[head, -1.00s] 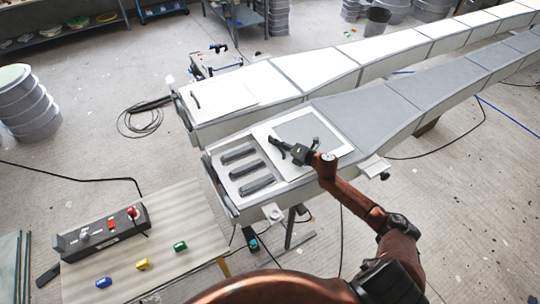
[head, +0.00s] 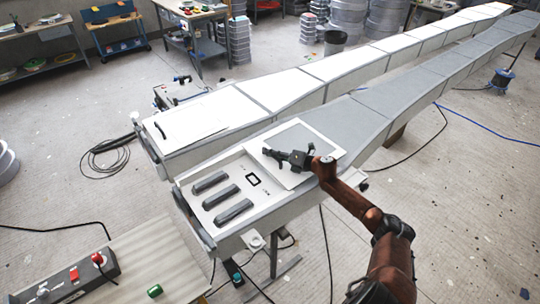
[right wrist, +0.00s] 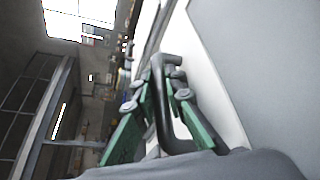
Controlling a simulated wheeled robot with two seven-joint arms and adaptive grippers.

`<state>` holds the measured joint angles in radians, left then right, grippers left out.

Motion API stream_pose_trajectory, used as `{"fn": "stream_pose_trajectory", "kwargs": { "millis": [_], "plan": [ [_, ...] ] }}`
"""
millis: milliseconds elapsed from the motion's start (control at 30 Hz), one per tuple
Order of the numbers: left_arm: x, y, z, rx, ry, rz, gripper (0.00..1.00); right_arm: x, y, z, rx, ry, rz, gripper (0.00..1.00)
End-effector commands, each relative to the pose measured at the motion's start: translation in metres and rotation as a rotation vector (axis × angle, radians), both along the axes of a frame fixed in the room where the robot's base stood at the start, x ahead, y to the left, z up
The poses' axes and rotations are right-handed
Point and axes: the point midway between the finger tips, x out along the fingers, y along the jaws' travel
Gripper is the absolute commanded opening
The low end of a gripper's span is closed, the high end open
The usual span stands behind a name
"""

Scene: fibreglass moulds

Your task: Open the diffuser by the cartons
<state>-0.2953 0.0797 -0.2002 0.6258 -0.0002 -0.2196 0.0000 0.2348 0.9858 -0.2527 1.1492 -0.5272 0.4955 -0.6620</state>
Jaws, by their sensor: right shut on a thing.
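The lid (head: 318,139), a square panel with a white border and grey middle, sits at the near end of the grey long mould (head: 345,126). It lies askew and seems slightly raised; I cannot tell how far it is off the surface. A small black-edged square (head: 253,180) shows beside it. My right gripper (head: 284,158) is over the lid. In the right wrist view its green-padded fingers (right wrist: 160,95) are shut on the lid's black bar handle (right wrist: 163,112). My left gripper is out of view. I cannot make out any cartons for certain.
Several dark grey bars (head: 221,198) lie in the mould's end. A white mould (head: 290,85) with its own handled lid (head: 185,122) runs alongside behind. A bench (head: 130,275) with a control box (head: 65,282) stands front left. Cables cross the floor.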

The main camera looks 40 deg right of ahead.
Motion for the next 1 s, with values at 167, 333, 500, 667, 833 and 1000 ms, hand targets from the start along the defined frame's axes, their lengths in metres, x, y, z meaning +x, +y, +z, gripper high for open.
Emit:
{"fn": "stream_pose_trajectory", "kwargs": {
  "millis": [167,333,500,667,833,1000],
  "plan": [
    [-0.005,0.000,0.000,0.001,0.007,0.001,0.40,0.000,0.000,0.000,0.000,0.000,-0.001,0.19],
    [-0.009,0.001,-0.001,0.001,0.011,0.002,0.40,0.000,0.000,0.000,0.000,-0.001,-0.001,0.19],
    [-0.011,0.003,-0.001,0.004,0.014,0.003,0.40,-0.005,-0.002,0.000,0.000,0.001,-0.001,0.19],
    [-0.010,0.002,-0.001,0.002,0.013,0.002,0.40,-0.025,-0.010,0.004,-0.002,0.002,0.000,0.19],
    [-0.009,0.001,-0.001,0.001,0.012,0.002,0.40,-0.058,-0.021,0.011,-0.001,0.003,-0.001,0.19],
    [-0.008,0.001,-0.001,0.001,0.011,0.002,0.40,-0.086,-0.032,0.018,-0.001,0.002,-0.001,0.19]
  ]
}}
